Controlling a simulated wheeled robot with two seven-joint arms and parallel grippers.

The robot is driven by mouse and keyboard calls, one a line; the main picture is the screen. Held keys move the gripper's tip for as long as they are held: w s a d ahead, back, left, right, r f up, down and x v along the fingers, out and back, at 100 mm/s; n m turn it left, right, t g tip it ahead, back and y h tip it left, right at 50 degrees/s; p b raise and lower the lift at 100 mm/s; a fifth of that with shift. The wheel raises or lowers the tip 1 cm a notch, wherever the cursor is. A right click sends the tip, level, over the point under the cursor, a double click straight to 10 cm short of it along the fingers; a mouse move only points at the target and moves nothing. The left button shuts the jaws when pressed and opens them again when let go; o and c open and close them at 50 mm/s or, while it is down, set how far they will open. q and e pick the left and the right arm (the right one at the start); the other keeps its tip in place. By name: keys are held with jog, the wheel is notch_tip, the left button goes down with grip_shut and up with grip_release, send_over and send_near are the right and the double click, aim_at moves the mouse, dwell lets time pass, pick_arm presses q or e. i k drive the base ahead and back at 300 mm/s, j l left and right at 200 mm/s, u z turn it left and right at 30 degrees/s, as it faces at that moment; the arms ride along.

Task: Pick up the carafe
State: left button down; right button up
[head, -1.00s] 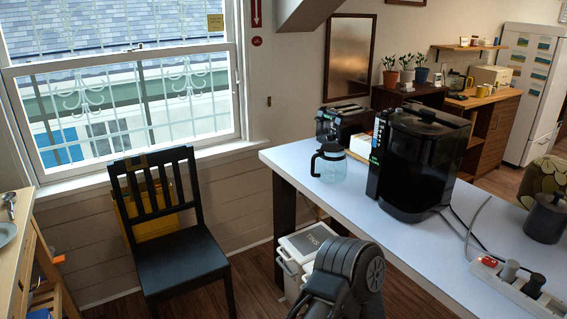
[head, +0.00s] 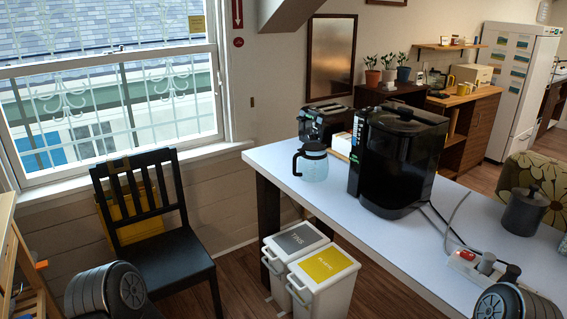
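In the head view, the glass carafe (head: 314,167) stands upright on the near left end of the white table (head: 290,200). It has a black lid and a black handle on its left side. It is just left of the black coffee maker (head: 398,160) and apart from it. Parts of my arms show at the bottom left and bottom right edges. Neither gripper's fingers are in view, and nothing of mine is near the carafe.
A black toaster (head: 323,122) stands behind the carafe. Two white bins (head: 318,285) with grey and yellow lids stand on the floor below the table's left end. A black chair (head: 165,240) stands left. A dark pot (head: 524,212) and a power strip (head: 480,265) are at right.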

aim_at(313, 167)
jog(key=z, duration=0.55)
jog(key=i+j+z, duration=0.15)
jog(key=j+z, duration=0.3)
jog(key=i+j+z, duration=0.1)
jog(key=j+z, duration=0.15)
jog(key=z, duration=0.2)
jog(key=j+z, duration=0.55)
jog(key=j, duration=0.4)
jog(key=k+j, duration=0.1)
jog(key=j, duration=0.4)
jog(key=j+z, duration=0.15)
jog(key=j, duration=0.4)
jog(key=k+j+z, duration=0.1)
jog(key=j, duration=0.4)
jog(key=k+j+z, duration=0.1)
jog(key=j, duration=0.4)
